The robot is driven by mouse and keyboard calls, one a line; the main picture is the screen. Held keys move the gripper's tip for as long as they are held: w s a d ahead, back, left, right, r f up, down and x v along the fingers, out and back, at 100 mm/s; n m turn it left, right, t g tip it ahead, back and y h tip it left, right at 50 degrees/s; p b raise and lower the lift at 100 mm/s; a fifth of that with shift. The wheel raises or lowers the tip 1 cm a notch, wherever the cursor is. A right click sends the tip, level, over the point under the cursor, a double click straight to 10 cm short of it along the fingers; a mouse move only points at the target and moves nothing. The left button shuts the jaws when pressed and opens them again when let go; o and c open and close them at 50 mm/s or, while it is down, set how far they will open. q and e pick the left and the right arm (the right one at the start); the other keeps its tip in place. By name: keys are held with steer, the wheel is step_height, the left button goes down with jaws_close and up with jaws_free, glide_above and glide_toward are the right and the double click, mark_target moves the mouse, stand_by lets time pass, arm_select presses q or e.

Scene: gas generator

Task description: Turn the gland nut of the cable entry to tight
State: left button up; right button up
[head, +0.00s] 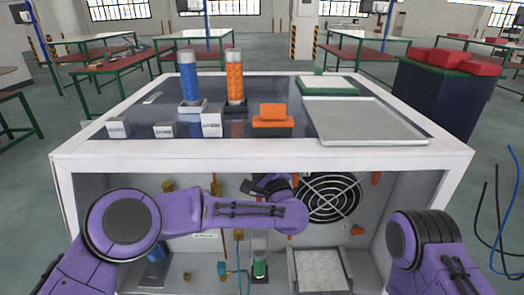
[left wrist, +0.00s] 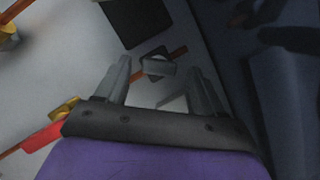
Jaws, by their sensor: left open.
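My left arm reaches across the front of the open cabinet, and its dark gripper (head: 268,187) is inside, below the top's front edge. In the left wrist view my left gripper (left wrist: 158,76) is open, with its two grey fingers apart. A small grey piece, seemingly the gland nut (left wrist: 158,66), shows between the fingertips, with an orange-brown cable or rod beside it. I cannot tell whether the fingers touch it. The gland nut cannot be made out in the head view. My right arm shows at the lower right; its gripper is out of view.
Inside the cabinet are a round black fan grille (head: 329,197), brass fittings, a clear tube with a green base (head: 260,268) and a white filter panel (head: 320,272). On top stand blue (head: 189,80) and orange (head: 234,78) cylinders and a grey tray (head: 362,122).

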arm_select(q)
steer(key=shift+w+a, duration=0.15)
steer(key=shift+w, duration=0.25)
steer(key=shift+c, duration=0.3)
steer(key=c, duration=1)
steer(key=m+t+h+b, duration=0.1)
steer(key=m+b, duration=0.1)
steer(key=b, duration=0.1)
steer(key=f+m+b, duration=0.1)
steer(key=m+b, duration=0.2)
steer(key=b, duration=0.1)
steer(key=shift+a+m+t+h+b, duration=0.15)
steer(key=shift+m+t+h+b, duration=0.15)
steer(key=shift+t+h, duration=0.1)
steer(key=shift+r+m+h+b, duration=0.1)
steer(key=shift+m+h+b, duration=0.3)
steer(key=shift+m, duration=0.2)
steer(key=shift+r+m, duration=0.25)
steer(key=shift+m, duration=0.25)
